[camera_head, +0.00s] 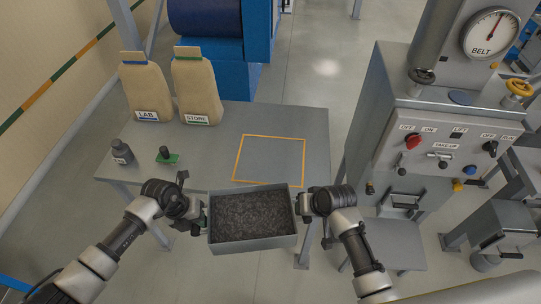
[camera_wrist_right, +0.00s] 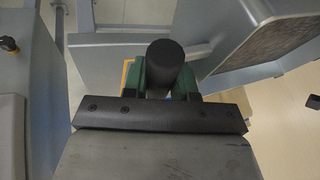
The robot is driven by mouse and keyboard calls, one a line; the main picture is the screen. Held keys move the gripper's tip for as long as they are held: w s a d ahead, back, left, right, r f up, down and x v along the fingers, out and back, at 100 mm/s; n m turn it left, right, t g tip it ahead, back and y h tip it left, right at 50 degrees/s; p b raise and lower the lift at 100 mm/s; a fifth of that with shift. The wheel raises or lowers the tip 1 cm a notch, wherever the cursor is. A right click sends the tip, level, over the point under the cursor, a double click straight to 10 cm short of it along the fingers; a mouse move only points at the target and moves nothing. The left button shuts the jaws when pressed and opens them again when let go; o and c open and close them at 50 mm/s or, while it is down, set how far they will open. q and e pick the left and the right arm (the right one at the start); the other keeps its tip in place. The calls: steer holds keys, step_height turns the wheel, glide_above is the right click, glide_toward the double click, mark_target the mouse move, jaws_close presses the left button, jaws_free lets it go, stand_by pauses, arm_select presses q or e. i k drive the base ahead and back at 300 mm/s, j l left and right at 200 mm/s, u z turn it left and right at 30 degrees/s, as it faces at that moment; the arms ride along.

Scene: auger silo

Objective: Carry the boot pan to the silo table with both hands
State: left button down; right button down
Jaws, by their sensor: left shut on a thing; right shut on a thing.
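The boot pan (camera_head: 252,243) is a grey rectangular tray filled with dark, rough material. It is held roughly level between my two grippers, at the near edge of the grey silo table (camera_head: 225,150). My left gripper (camera_head: 203,217) is shut on its left side, and my right gripper (camera_head: 299,205) is shut on its right side. In the right wrist view, the green fingers of my right gripper (camera_wrist_right: 163,80) close on a dark round handle (camera_wrist_right: 165,60). The pan's corner shows at the upper right there. An empty yellow-outlined rectangle (camera_head: 270,160) is marked on the table beyond the pan.
Two tan bags labelled LAB (camera_head: 146,90) and STORE (camera_head: 196,88) stand at the table's back left. A dark bottle (camera_head: 121,152) and a small green-based item (camera_head: 166,156) sit at the left. A grey control cabinet (camera_head: 435,135) stands at the right.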

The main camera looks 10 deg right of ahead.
mark_target(269, 159)
steer(key=i+l, duration=0.25)
steer(key=i, duration=0.2)
steer(key=i+l, duration=0.2)
steer(key=i, duration=0.3)
